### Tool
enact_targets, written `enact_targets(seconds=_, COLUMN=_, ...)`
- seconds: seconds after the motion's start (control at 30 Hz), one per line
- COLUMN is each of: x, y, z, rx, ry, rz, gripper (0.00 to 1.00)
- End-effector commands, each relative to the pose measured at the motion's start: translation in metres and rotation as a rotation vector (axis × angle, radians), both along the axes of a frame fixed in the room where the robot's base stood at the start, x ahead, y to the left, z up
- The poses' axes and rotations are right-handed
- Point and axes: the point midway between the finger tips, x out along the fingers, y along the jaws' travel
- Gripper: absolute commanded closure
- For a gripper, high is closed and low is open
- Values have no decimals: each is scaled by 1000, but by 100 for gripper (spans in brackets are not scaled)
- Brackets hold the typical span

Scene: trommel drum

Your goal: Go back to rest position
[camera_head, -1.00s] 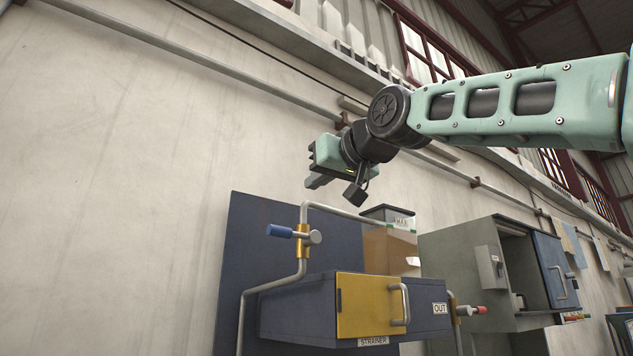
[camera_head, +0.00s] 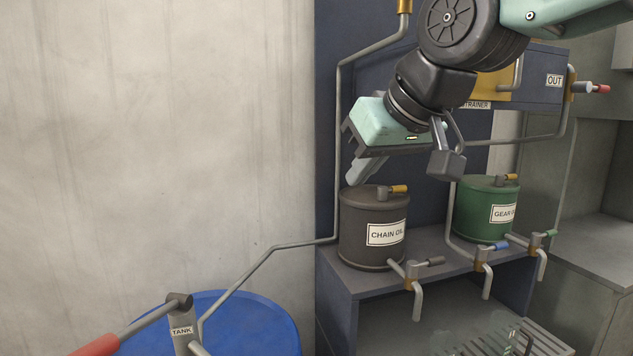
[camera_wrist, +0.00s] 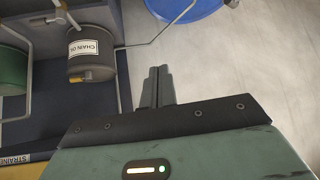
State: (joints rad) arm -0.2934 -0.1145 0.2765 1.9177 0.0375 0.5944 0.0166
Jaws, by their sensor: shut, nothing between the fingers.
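My gripper (camera_head: 360,170) hangs at the end of my arm in the head view, in front of the dark blue back panel and just above the brown CHAIN OIL drum (camera_head: 372,228). In the wrist view my gripper (camera_wrist: 160,72) shows its grey fingers together, with nothing between them. The CHAIN OIL drum (camera_wrist: 90,57) lies to the left of the fingers there, apart from them. Pale wall fills the picture to the right of the fingers.
A green GEAR oil drum (camera_head: 484,210) stands on the same shelf (camera_head: 395,285). Taps with small handles stick out in front. A blue TANK barrel (camera_head: 265,325) with a red-handled lever (camera_head: 100,343) is low left. A yellow STRAINER door (camera_head: 492,84) is behind my arm. The left wall is bare.

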Motion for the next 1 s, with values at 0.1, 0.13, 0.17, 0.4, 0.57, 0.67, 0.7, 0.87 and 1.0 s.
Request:
enact_targets(seconds=0.1, x=-48, y=-3, z=-79, rx=-88, ry=160, rz=44, gripper=100)
enact_targets(seconds=0.13, x=-61, y=-6, z=-97, rx=-111, ry=197, rz=54, gripper=100)
enact_targets(seconds=0.17, x=-74, y=-9, z=-114, rx=-133, ry=235, rz=65, gripper=100)
enact_targets(seconds=0.4, x=-176, y=-51, z=-217, rx=-305, ry=489, rz=125, gripper=100)
enact_targets(seconds=0.57, x=-214, y=-73, z=-245, rx=-371, ry=573, rz=143, gripper=100)
enact_targets(seconds=0.67, x=-223, y=-79, z=-251, rx=-385, ry=593, rz=146, gripper=100)
enact_targets(seconds=0.7, x=-224, y=-80, z=-252, rx=-387, ry=595, rz=146, gripper=100)
enact_targets(seconds=0.87, x=-224, y=-80, z=-252, rx=-387, ry=595, rz=146, gripper=100)
enact_targets(seconds=1.0, x=-223, y=-80, z=-252, rx=-386, ry=594, rz=146, gripper=100)
